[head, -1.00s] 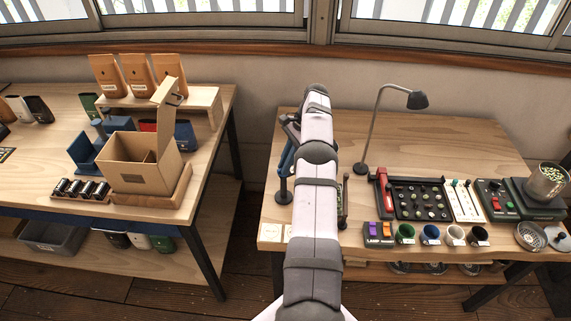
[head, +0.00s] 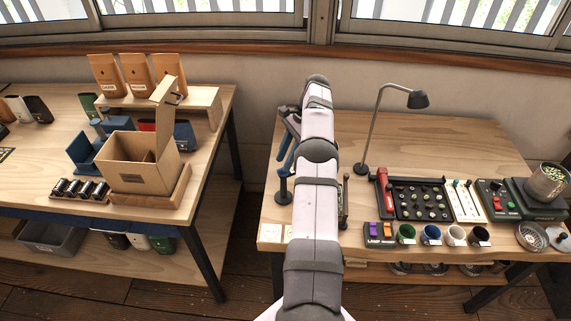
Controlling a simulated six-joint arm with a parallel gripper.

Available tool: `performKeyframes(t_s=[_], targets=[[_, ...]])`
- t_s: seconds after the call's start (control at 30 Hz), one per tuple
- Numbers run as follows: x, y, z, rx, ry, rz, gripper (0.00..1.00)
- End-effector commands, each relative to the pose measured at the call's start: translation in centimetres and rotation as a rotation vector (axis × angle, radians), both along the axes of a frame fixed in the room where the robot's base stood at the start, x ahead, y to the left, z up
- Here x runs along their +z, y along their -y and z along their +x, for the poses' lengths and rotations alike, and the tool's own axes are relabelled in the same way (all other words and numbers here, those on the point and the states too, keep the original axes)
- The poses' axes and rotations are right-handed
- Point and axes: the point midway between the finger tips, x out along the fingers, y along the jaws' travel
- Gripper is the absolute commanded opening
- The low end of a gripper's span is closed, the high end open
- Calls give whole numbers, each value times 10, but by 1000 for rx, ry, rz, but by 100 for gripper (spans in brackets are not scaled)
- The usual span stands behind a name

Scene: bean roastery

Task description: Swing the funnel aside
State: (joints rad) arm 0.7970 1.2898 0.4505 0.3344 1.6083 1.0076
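I cannot make out the funnel; my arm crosses the left part of the right-hand bench and hides what is behind it. A blue post (head: 284,187) with a round foot stands on the bench just left of my arm. A slanted blue and dark grey part shows above it at the arm's left edge; I cannot tell what it belongs to. A thin dark upright shows just right of my arm. My gripper's fingers are hidden behind the arm, so their opening and any contact do not show.
A desk lamp (head: 418,99) stands right of my arm. An open cardboard box (head: 139,176) stands on the left table. The bench's back right is clear.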

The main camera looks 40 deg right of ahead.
Motion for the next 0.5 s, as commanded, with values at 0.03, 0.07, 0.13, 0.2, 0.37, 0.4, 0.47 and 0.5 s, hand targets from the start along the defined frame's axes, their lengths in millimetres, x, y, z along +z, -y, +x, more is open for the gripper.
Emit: performKeyframes(t_s=[0.03, 0.07, 0.13, 0.2, 0.37, 0.4, 0.47, 0.5], targets=[[8, 1, 1, -1, 3, -3, 30], [13, 1, 1, 1, 3, -3, 30], [26, 1, 1, 2, 3, -3, 30], [42, 0, 0, 0, 2, -2, 30], [64, 0, 0, 1, 0, 0, 30], [66, 0, 0, 0, 0, 0, 30], [70, 0, 0, 0, 0, 0, 30], [72, 0, 0, 0, 0, 0, 30]])
